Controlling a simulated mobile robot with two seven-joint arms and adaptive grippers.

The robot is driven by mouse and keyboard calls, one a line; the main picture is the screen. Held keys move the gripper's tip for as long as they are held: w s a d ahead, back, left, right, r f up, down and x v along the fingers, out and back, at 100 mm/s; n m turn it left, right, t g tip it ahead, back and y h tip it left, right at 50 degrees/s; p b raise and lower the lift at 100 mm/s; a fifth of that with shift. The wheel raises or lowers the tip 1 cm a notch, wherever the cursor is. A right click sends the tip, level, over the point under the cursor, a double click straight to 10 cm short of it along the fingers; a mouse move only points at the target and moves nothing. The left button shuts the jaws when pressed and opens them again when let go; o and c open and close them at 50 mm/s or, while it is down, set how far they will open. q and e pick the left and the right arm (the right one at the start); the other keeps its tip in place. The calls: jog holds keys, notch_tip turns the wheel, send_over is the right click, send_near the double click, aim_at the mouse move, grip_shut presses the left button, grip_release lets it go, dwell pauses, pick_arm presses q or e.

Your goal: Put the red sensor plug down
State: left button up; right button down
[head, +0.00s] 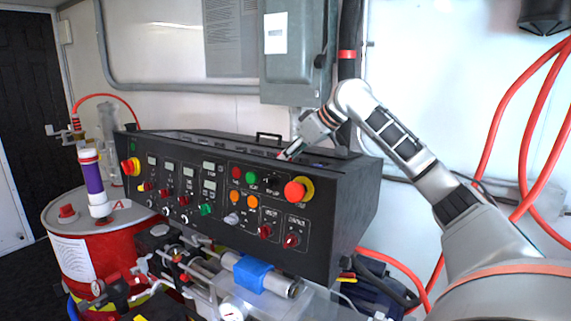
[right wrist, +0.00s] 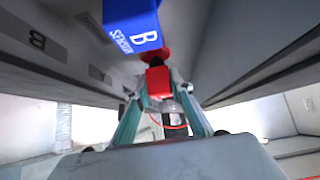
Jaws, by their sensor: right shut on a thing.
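My right gripper (head: 287,155) reaches in from the right to the top of the black control box (head: 330,215), with its tips low at the top surface. In the right wrist view the right gripper (right wrist: 160,95) is shut on the red sensor plug (right wrist: 158,79), which sits between the fingertips. Just beyond the plug is a blue block (right wrist: 132,22) with white lettering that includes a B, and a red rounded part lies against it. I cannot tell whether the plug touches the block. The plug is too small to make out in the head view. My left gripper is not in view.
The box front carries several knobs, buttons and a red emergency stop (head: 295,190). A grey electrical cabinet (head: 298,50) hangs on the wall behind. A red drum (head: 98,250) stands at left, pipes and pumps below. Red hoses (head: 500,110) hang at right.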

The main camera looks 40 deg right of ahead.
jog(key=shift+f, duration=0.75)
jog(key=c, duration=1.8)
grip_release()
jog(key=shift+r, duration=0.1)
jog(key=v, duration=1.2)
